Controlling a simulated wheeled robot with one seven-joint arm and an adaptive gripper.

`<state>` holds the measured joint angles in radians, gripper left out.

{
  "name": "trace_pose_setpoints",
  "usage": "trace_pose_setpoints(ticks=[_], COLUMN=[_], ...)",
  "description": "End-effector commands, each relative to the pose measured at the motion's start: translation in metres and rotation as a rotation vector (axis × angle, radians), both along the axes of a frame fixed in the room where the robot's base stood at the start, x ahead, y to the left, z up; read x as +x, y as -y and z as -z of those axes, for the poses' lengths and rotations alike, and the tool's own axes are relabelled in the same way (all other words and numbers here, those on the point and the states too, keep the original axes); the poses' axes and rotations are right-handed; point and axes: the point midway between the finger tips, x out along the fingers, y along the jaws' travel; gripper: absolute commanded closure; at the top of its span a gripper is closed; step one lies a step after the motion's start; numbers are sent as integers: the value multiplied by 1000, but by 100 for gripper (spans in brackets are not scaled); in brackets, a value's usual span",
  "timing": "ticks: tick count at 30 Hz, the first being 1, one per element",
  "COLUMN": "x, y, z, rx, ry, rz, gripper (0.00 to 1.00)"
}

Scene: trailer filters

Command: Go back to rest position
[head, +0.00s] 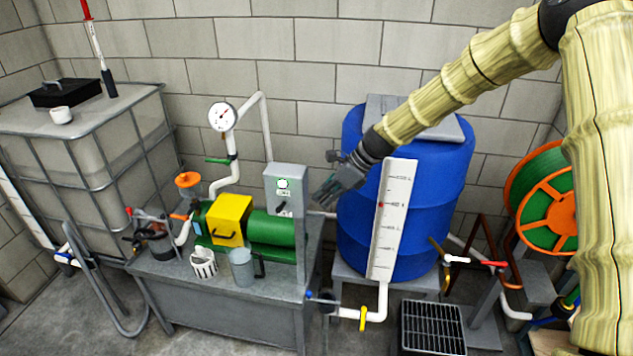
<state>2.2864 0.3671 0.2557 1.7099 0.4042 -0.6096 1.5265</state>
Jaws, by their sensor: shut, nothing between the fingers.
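My gripper (328,198) is in the middle of the head view, at the end of my arm, which reaches in from the upper right. It is shut and empty. It points down and to the left, in front of the blue barrel (440,190) and just right of the grey switch box (284,190). The gap between gripper and box is hard to judge. The fingertips are small and partly dark against the background.
A grey bench (220,305) carries a green pump (272,229) with a yellow cover (231,219), a white cup and a grey jug (241,268). A caged tank (85,160) stands left, a hose reel (545,200) right. A white level gauge (391,225) stands before the barrel.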

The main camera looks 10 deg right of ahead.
Motion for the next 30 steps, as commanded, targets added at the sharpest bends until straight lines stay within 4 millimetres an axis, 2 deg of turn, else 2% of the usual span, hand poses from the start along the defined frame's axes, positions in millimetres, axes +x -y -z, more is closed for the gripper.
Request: trace_pose_setpoints(ticks=[2,5,8,11,12,17,21,26,30], x=[0,-6,-20,-46,-58,-112,-168,-241,-311], y=[0,0,1,4,5,16,27,42,56], z=[1,14,45,92,112,188,246,302,339], rx=[-1,-17,-63,-134,-166,-288,-383,-472,-526], ry=[0,5,27,60,76,143,201,267,332], rz=[-1,-17,-62,-144,-185,-370,-563,-823,-1086], gripper=[100,100,100,100,100,100,100,100,100])
